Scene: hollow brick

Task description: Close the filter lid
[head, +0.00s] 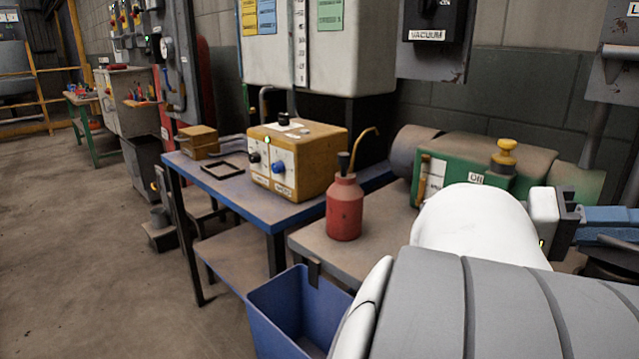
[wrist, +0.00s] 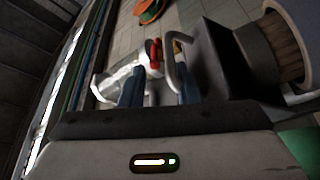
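In the wrist view, a round housing with a brown pleated filter (wrist: 287,48) inside its open end is at the upper right. A dark square piece (wrist: 225,60), which may be the lid, stands beside it. A bent grey handle (wrist: 172,68) reaches from the dark piece's side to between my fingers. My gripper (wrist: 160,88) has its two blue fingers apart, with the handle nearer the right finger; I cannot tell whether they touch. In the head view, my gripper (head: 608,226) points at the right edge, and the filter is not seen.
A clear jar with a red clamp (wrist: 125,80) lies beyond the left finger, with an orange reel (wrist: 150,10) on the floor. In the head view are a green oil tank (head: 455,178), a red oil can (head: 345,205), a yellow box (head: 297,160) and a blue bin (head: 290,310).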

